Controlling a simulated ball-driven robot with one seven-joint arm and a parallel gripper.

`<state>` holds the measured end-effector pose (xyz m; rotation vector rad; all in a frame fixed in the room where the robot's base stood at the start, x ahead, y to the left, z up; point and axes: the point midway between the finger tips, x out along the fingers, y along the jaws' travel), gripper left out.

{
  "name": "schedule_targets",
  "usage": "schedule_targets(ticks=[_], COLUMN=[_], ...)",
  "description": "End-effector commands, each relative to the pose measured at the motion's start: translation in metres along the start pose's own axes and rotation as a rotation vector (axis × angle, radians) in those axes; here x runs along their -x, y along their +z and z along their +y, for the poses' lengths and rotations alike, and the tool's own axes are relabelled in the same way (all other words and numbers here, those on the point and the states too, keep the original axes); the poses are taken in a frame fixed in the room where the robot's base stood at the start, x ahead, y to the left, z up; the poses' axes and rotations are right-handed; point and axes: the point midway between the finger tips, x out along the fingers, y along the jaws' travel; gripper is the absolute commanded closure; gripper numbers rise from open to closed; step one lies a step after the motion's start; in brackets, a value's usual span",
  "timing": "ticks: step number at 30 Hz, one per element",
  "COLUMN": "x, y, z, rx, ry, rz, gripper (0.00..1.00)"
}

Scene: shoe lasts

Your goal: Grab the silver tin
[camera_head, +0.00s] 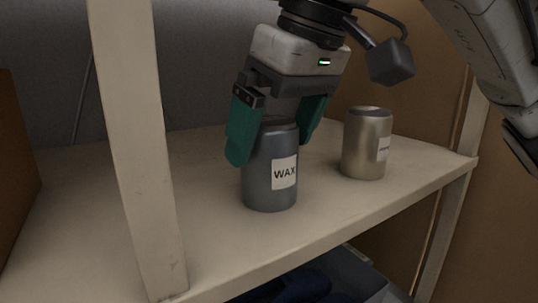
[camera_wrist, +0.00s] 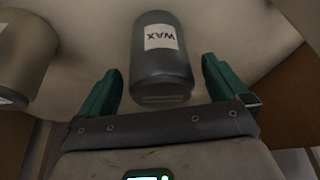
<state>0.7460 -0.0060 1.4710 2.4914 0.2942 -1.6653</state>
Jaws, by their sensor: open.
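A dark blue-grey metal tin (camera_head: 262,192) with a white label reading WAX stands upright on a shelf. My gripper (camera_head: 271,148) is open above it, with its green fingers reaching down on either side of the tin's upper part. The wrist view shows this tin (camera_wrist: 162,62) between the fingers, with gaps on both sides. A paler, champagne-silver tin (camera_head: 366,140) stands upright to the right, apart from the gripper. Its small white label is too small to read. In the wrist view this paler tin (camera_wrist: 24,50) is cut off at the left edge.
The beige shelf (camera_head: 110,235) has a post (camera_head: 140,150) in front, left of the gripper. A brown panel (camera_head: 15,150) is at the far left. Below the shelf is a grey bin (camera_head: 372,284) with dark contents. Bare shelf lies left of the WAX tin.

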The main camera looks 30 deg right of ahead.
Motion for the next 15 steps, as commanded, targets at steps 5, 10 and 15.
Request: schedule_targets(ticks=[5, 10, 15], x=[-0.024, -0.033, -0.033], y=[0.0, 0.0, 0.0], z=[0.0, 0.0, 0.0], rx=[-0.001, 0.0, 0.0], ry=[0.0, 0.0, 0.0], rz=[-0.001, 0.001, 0.001], gripper=[0.0, 0.0, 0.0])
